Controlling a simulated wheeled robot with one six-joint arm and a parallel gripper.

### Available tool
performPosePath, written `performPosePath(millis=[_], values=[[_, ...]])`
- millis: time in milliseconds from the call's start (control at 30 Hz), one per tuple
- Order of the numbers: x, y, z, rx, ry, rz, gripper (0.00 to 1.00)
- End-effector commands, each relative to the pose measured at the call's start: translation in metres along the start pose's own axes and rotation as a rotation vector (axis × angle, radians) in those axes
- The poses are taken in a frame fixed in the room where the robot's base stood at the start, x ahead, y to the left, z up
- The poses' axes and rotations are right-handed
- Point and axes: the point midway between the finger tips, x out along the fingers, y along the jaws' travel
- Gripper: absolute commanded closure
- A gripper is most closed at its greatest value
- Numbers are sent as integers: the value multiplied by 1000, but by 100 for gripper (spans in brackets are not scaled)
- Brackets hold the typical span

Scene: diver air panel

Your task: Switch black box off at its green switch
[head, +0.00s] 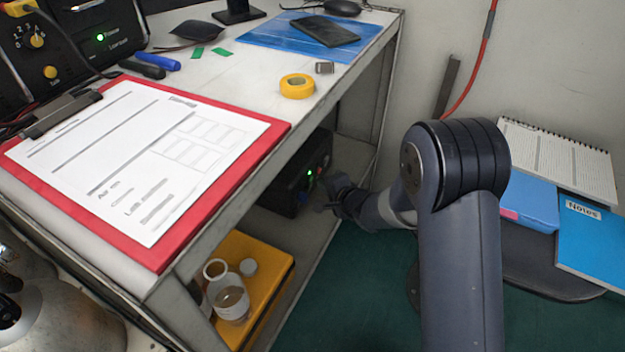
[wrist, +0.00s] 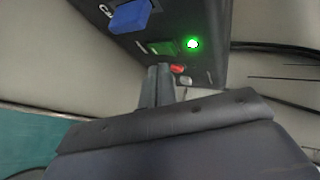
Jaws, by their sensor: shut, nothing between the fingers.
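The black box (head: 292,190) sits on the lower shelf under the desk, with a lit green lamp on its front. In the wrist view the black box's front (wrist: 208,22) carries a green switch (wrist: 163,47), with a brightly lit green lamp (wrist: 193,43) to its right. A red button (wrist: 177,68) and a pale button (wrist: 186,80) lie nearby, and a blue part (wrist: 130,15) is to the left. My gripper (wrist: 158,70) is shut and empty, its tips just below the green switch in the picture; I cannot tell whether they touch. My gripper also shows in the head view (head: 338,190), by the box's front.
A yellow tray (head: 285,262) with jars is on the lower shelf nearer me. On the desk top lie a red clipboard (head: 270,135), yellow tape (head: 297,86) and another black unit (head: 75,45) with a lit green lamp. Notebooks (head: 590,235) lie on a chair at right.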

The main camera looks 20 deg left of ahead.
Motion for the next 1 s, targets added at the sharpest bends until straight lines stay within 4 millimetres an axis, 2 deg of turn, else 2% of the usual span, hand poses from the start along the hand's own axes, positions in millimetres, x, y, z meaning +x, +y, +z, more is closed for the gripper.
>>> performPosePath(millis=[1000], values=[[8, -7, 6, 0, 0, 0, 100]])
